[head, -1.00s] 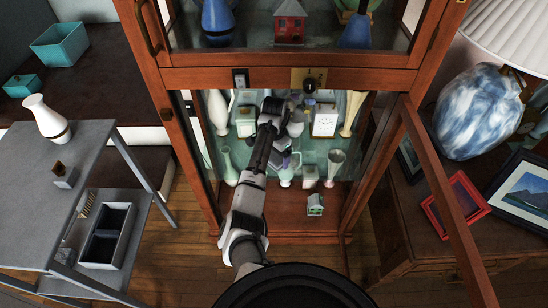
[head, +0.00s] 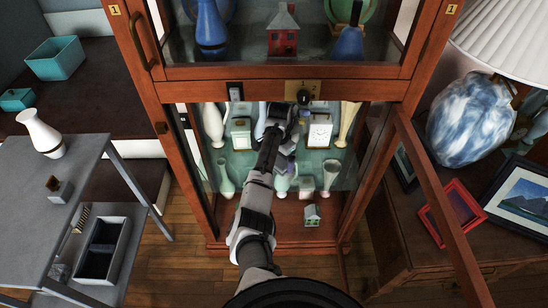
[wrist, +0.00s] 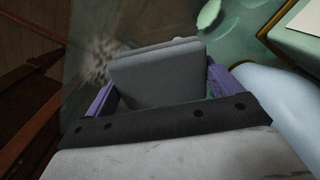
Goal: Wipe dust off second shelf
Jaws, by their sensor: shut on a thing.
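The wooden curio cabinet (head: 180,92) stands ahead, with glass shelves inside its open lower part. My arm reaches in through the opening. My gripper (wrist: 157,85) has purple fingers and is shut on a flat grey pad (wrist: 158,75), held over a greenish glass shelf. In the head view my arm partly covers the shelf, and the pad and dust cannot be made out. Whether the pad touches the glass, I cannot tell.
A white clock (head: 319,131) and several vases stand close around my arm. A pale blue rounded object (wrist: 284,95) is right beside my gripper. The open door (head: 440,200) juts out at right.

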